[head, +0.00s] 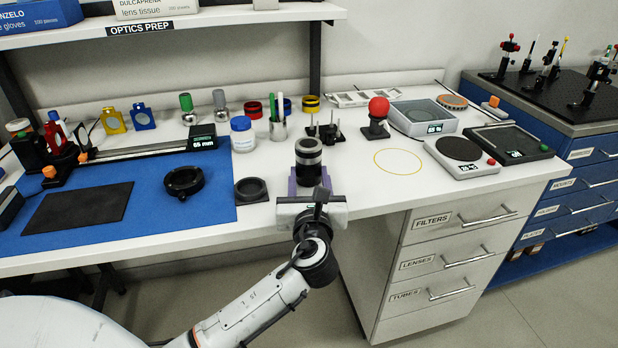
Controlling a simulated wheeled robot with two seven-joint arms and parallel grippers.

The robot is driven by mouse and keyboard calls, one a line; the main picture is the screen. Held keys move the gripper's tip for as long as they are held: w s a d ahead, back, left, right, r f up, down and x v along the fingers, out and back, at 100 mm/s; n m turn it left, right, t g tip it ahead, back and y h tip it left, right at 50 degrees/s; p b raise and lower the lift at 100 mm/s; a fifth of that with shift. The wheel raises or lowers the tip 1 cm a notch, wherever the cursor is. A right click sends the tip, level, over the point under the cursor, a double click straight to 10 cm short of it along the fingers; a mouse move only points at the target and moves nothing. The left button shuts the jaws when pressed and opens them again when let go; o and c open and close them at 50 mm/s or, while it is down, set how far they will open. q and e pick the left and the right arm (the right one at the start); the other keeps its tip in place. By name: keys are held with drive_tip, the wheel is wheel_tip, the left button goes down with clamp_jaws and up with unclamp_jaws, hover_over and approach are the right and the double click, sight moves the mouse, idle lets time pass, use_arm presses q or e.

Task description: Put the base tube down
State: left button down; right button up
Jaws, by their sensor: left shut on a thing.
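The base tube (308,158) is a black upright cylinder with a paler band near its top. My left gripper (308,182) comes in from the front edge of the bench and is shut on the tube, with its purple fingers around the lower part. The gripper body hides the tube's foot, so I cannot tell if it touches the white bench top. My right gripper is not in view.
A black square holder (251,190) and a black ring (184,182) are left of the tube. A blue mat (160,218) covers the left bench. A yellow circle outline (398,173) lies on clear bench to the right, near a red-ball stand (377,118).

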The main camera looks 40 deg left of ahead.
use_arm(q)
drive_tip(key=c, duration=1)
unclamp_jaws()
drive_tip(key=shift+f, duration=0.1)
